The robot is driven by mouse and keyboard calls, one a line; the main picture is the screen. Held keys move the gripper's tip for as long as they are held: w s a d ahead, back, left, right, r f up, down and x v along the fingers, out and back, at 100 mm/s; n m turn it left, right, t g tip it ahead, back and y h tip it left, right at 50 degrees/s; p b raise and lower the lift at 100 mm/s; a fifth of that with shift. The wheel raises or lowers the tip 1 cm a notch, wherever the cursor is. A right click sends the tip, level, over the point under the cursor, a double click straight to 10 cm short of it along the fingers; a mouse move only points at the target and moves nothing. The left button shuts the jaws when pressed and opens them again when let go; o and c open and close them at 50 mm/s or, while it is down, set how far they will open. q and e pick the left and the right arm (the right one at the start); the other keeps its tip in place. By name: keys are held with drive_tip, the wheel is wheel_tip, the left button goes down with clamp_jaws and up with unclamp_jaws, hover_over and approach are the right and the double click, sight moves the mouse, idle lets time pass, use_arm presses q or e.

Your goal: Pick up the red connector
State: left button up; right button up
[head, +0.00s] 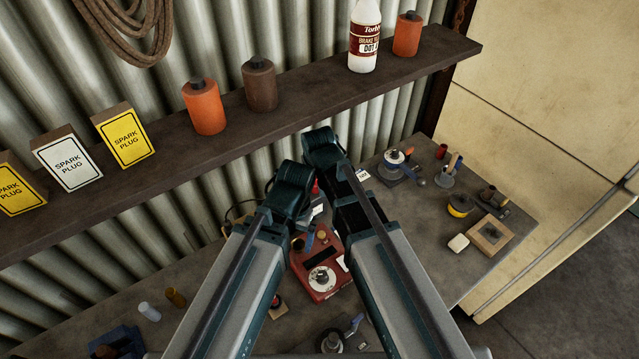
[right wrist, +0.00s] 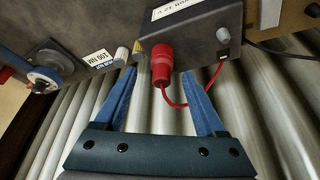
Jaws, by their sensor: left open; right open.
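The red connector (right wrist: 162,65) shows in the right wrist view against the front of a grey box (right wrist: 200,38), with a red wire (right wrist: 188,104) curving from it back to the box. My right gripper (right wrist: 158,76) is open, its blue fingers on either side of the connector, apart from it. In the head view the right gripper (head: 325,150) is over the back of the bench, its fingers hidden by the arm. My left gripper (head: 290,190) is beside it over the bench, fingers mostly hidden.
A shelf (head: 330,105) with spark plug boxes, orange and brown canisters and a white bottle (head: 364,35) runs along the corrugated wall above the bench. A red meter (head: 318,285) sits on the bench (head: 415,245) between my arms. Small tools and parts stand at the right.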

use_arm(q)
drive_tip(key=shift+f, duration=0.8)
use_arm(e)
drive_tip(key=shift+w+a+f, duration=0.1)
drive_tip(key=shift+f, duration=0.65)
use_arm(q)
drive_tip(key=shift+r, duration=0.1)
drive_tip(key=shift+d, duration=0.1)
use_arm(e)
clamp_jaws()
use_arm(q)
drive_tip(key=shift+r, duration=0.1)
use_arm(e)
drive_tip(key=shift+r, duration=0.15)
